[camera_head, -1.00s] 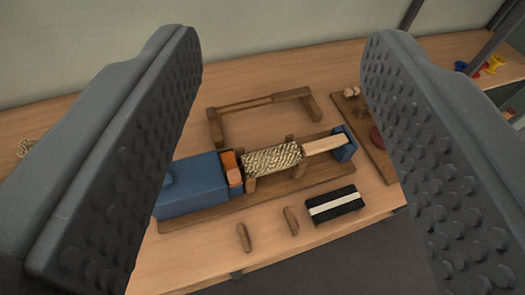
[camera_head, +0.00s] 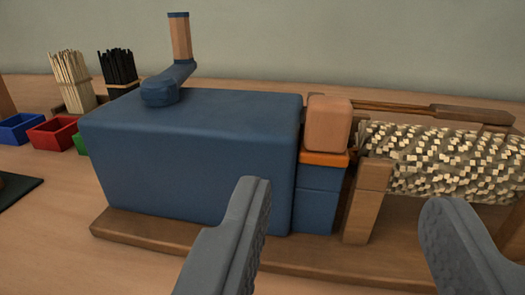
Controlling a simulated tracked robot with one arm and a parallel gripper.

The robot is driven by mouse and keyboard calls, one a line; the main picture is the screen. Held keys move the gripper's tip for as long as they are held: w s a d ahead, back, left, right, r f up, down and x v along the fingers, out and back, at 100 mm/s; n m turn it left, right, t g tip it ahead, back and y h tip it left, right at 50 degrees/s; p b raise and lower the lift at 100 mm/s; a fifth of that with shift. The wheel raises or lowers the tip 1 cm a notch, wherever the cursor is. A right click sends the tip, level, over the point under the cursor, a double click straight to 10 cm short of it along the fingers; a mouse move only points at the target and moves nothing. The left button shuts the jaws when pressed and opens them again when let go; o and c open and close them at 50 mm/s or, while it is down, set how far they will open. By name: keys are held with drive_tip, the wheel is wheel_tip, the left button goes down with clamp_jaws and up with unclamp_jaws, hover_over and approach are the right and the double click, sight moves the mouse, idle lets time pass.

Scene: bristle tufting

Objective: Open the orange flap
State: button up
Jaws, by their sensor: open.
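The orange flap (camera_head: 324,159) shows as a thin orange slab on top of a small blue block (camera_head: 316,197), just right of a large blue box (camera_head: 195,155). A pinkish wooden block (camera_head: 328,123) stands directly above the orange slab; I cannot tell whether it is part of the flap. My gripper (camera_head: 345,205) is open and empty. Its two grey fingers are spread in front of the machine, the left one before the blue box's right end and the right one below the tufted roller. Neither finger visibly touches the flap.
A crank (camera_head: 178,60) rises from the blue box. A roller of pale tufts (camera_head: 440,160) lies to the right, behind a wooden post (camera_head: 367,200). Blue (camera_head: 20,128) and red (camera_head: 52,134) trays and bundles of pale (camera_head: 72,80) and black (camera_head: 118,70) sticks stand at the left.

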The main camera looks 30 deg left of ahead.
sight(330, 101)
drive_tip(key=p+x, duration=0.3)
drive_tip(key=x, duration=0.4)
drive_tip(key=p+x, duration=0.4)
drive_tip(key=x, duration=0.2)
drive_tip(key=shift+w+a+f, duration=0.2)
drive_tip(key=shift+w, duration=0.1)
idle(0.3)
clamp_jaws()
drive_tip(key=shift+d, duration=0.1)
drive_tip(key=shift+r+p, duration=0.15)
drive_tip(key=shift+p, duration=0.3)
